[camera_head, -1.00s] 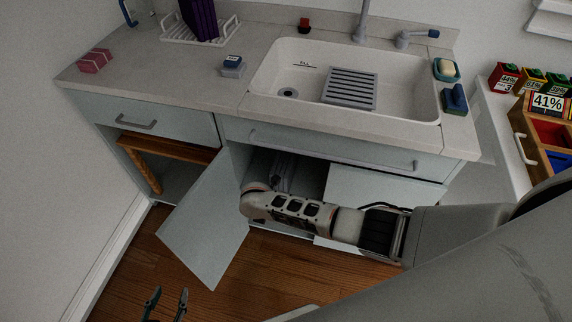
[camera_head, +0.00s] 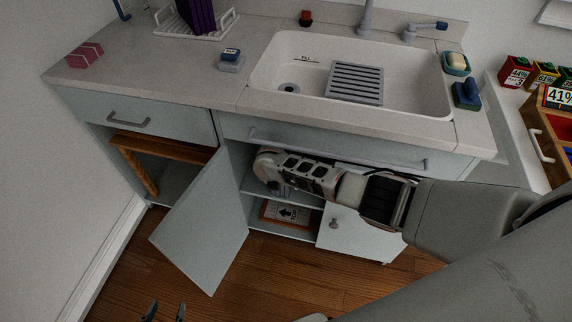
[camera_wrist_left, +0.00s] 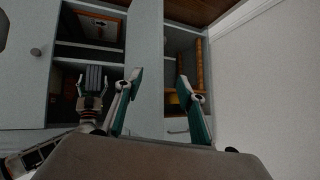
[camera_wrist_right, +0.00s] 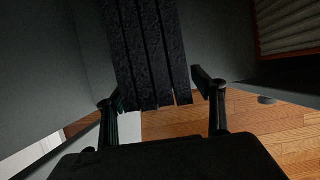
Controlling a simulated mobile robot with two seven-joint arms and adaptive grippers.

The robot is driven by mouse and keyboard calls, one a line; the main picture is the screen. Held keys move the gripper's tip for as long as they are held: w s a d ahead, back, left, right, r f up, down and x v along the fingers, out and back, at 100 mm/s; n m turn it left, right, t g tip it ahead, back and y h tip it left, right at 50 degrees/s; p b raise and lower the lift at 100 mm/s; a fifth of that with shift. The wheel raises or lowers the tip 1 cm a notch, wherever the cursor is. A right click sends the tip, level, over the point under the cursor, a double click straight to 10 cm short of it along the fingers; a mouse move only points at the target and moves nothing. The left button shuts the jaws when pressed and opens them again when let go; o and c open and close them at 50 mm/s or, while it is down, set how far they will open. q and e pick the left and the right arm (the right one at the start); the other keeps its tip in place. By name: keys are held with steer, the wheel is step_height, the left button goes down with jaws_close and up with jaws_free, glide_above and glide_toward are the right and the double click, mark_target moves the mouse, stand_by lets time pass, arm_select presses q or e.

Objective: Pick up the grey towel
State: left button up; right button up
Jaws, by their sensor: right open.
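The grey towel, a folded ridged bundle, hangs or lies inside the open sink cabinet; in the head view my right arm largely covers it. In the right wrist view the towel (camera_wrist_right: 150,45) looks dark and striped, between the fingers of my right gripper (camera_wrist_right: 157,90), which is open; contact cannot be told. The left wrist view shows the towel (camera_wrist_left: 93,79) right at my right gripper (camera_wrist_left: 92,103). My left gripper (camera_head: 165,311) is open and empty low in front of the cabinet; its two fingers also show in the left wrist view (camera_wrist_left: 160,80).
The open cabinet door (camera_head: 203,225) stands left of my right arm. A closed door (camera_head: 355,236) is on the right. A brown-edged board with an arrow (camera_head: 285,213) lies on the lower shelf. A wooden frame (camera_head: 165,146) stands in the left bay. Front floor is clear.

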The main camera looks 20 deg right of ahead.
steer(key=shift+w+d+f, duration=0.1)
steer(key=shift+f, duration=0.55)
steer(key=shift+w+b, duration=0.1)
steer(key=shift+b, duration=0.2)
steer(key=shift+w+r, duration=0.1)
steer(key=shift+r, duration=0.05)
arm_select(q)
steer(key=shift+w+d+r, duration=0.15)
steer(key=shift+w+r, duration=0.1)
steer(key=shift+w, duration=0.1)
arm_select(e)
steer(key=c, duration=1.4)
steer(key=shift+o, duration=0.2)
arm_select(q)
steer(key=shift+r, duration=0.1)
arm_select(e)
steer(key=shift+r, duration=0.1)
